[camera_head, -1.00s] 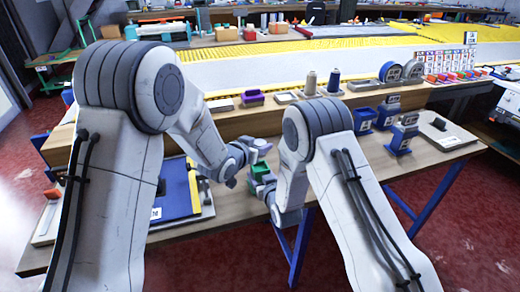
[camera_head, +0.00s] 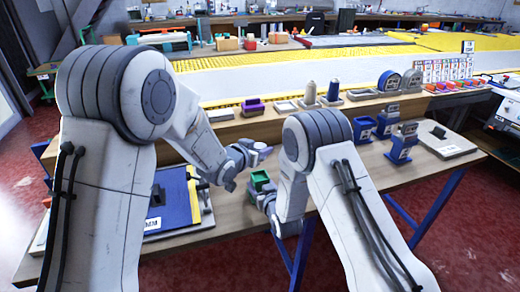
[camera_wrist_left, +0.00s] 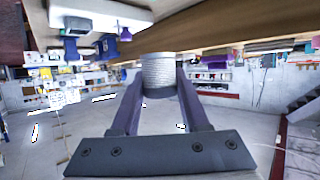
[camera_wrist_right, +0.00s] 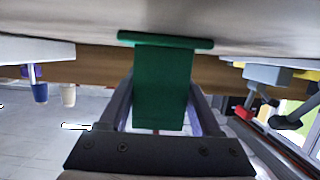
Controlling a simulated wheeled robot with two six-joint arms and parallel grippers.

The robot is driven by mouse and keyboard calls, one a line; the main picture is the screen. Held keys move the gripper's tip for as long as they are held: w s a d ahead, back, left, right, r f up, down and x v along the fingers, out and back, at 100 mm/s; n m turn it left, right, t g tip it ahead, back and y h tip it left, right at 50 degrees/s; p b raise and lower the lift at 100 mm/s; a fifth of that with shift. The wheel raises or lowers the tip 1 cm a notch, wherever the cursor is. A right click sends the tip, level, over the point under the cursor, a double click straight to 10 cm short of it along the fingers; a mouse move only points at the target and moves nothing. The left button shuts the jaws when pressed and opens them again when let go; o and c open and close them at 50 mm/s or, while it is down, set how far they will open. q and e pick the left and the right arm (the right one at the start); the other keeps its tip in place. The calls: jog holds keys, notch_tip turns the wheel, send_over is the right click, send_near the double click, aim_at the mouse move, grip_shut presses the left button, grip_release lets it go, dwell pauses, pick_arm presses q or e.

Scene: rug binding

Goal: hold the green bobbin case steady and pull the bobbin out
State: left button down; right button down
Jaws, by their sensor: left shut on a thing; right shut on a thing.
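The green bobbin case (camera_head: 260,176) is held by my right gripper (camera_head: 266,194) at the front edge of the workbench. Its dark open top shows in the head view. In the right wrist view the case (camera_wrist_right: 163,88) stands between the two fingers, with a wider rim at one end. My left gripper (camera_head: 260,150) is above the case and apart from it. It is shut on the bobbin, a pale, thread-wound spool (camera_wrist_left: 158,74) in the left wrist view. The bobbin is small and hard to make out in the head view.
A raised shelf behind carries a purple bin (camera_head: 254,105), a pale tray (camera_head: 285,107) and thread cones (camera_head: 334,89). Blue holders (camera_head: 402,146) stand to the right. A blue and yellow board (camera_head: 173,200) lies left. The right stretch of the bench (camera_head: 365,165) has free room.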

grip_release()
